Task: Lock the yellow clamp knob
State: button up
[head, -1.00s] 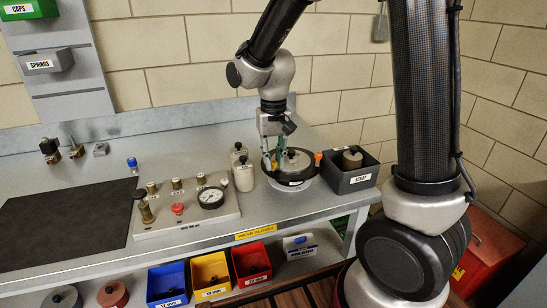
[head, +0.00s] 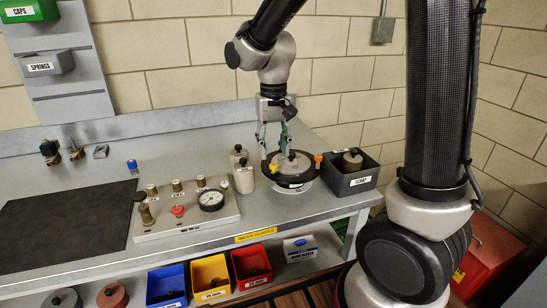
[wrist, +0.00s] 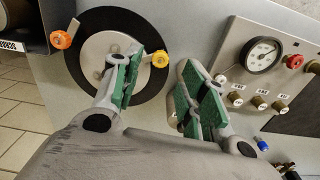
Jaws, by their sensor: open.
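The yellow clamp knob (head: 273,168) sits on the left front rim of a round black-rimmed fixture (head: 290,182) with a pale metal centre. In the wrist view the yellow knob (wrist: 160,59) shows between and just beyond the fingertips, on the rim's right side. My gripper (head: 273,147) points down above the fixture's left side, over the knob. Its green-padded fingers are apart in the wrist view (wrist: 162,68), with nothing held. They appear clear of the knob. An orange clamp knob (head: 318,158) stands on the opposite rim; it also shows in the wrist view (wrist: 61,40).
A dark bin (head: 350,181) holding a part stands close right of the fixture. Two pale bottles (head: 243,178) stand close left. A gauge panel (head: 186,214) and black mat (head: 70,226) lie further left. The wall is behind the bench.

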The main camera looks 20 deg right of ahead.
aim_at(273, 164)
notch_tip(273, 164, up, 8)
jog(key=shift+f, duration=0.15)
dwell(0.5)
jog(key=s+d+r+t, duration=0.1)
jog(key=s+d+t, duration=0.1)
jog(key=s+d, duration=0.5)
jog(key=s+d+r+n+t, duration=0.1)
jog(key=s+d+t, duration=0.1)
jog(key=s+d, duration=0.5)
jog(key=s, duration=0.5)
jog(key=shift+s+d+r, duration=0.25)
jog(key=shift+s+d, duration=0.05)
jog(key=shift+d, duration=0.05)
